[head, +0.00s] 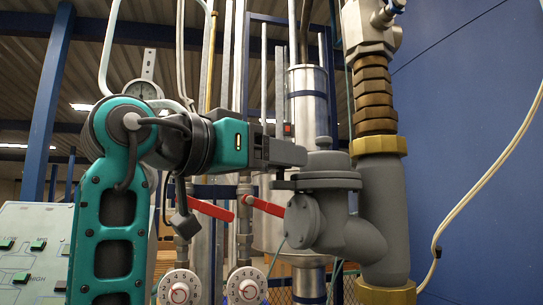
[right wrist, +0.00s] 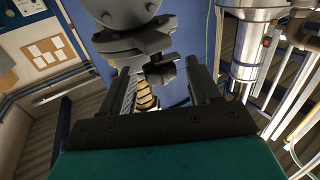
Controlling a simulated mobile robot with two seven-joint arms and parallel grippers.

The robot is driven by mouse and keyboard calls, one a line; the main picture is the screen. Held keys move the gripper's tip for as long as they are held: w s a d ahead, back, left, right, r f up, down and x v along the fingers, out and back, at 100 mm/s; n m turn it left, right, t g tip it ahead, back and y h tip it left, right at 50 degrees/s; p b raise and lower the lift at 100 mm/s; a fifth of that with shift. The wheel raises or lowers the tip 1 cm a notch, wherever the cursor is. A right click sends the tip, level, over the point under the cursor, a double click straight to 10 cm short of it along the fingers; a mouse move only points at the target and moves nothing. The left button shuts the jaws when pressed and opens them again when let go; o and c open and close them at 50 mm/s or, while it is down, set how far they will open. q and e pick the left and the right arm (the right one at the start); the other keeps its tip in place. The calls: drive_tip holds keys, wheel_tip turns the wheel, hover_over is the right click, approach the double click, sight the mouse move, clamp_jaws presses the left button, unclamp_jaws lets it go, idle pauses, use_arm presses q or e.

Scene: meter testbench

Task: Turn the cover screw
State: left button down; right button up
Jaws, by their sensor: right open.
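The grey valve body (head: 340,225) stands on the right in the head view, with a flat round cover (head: 322,181) on top. In the right wrist view my right gripper (right wrist: 161,68) is open, with one finger on each side of the dark screw (right wrist: 160,74). The grey cover (right wrist: 132,47) is beyond the fingertips. Contact cannot be told. My left gripper is not in view.
A vertical pipe with brass rings (head: 375,95) rises close behind the valve. Red lever handles (head: 265,206) and white dials (head: 245,287) are below my right arm. A control panel (head: 30,240) is at the lower left. A blue wall (head: 480,130) fills the right.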

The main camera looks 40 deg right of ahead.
drive_tip(key=shift+c, duration=0.2)
drive_tip(key=c, duration=1)
drive_tip(key=shift+w+m+g, duration=0.1)
drive_tip(key=shift+m+g, duration=0.3)
drive_tip(key=shift+g, duration=0.2)
drive_tip(key=m+g, duration=0.1)
drive_tip(key=g, duration=0.1)
drive_tip(key=m+g+y, duration=0.1)
drive_tip(key=m+g, duration=0.1)
drive_tip(key=m+g+y, duration=0.1)
drive_tip(key=g, duration=0.1)
drive_tip(key=shift+w+d+m+g, duration=0.15)
drive_tip(key=shift+w+m+g, duration=0.15)
drive_tip(key=shift+g, duration=0.1)
drive_tip(key=m+g+y, duration=0.1)
drive_tip(key=g, duration=0.1)
drive_tip(key=m+g+y, duration=0.4)
drive_tip(key=shift+w+d, duration=0.2)
drive_tip(key=shift+w, duration=0.1)
drive_tip(key=shift+y, duration=0.3)
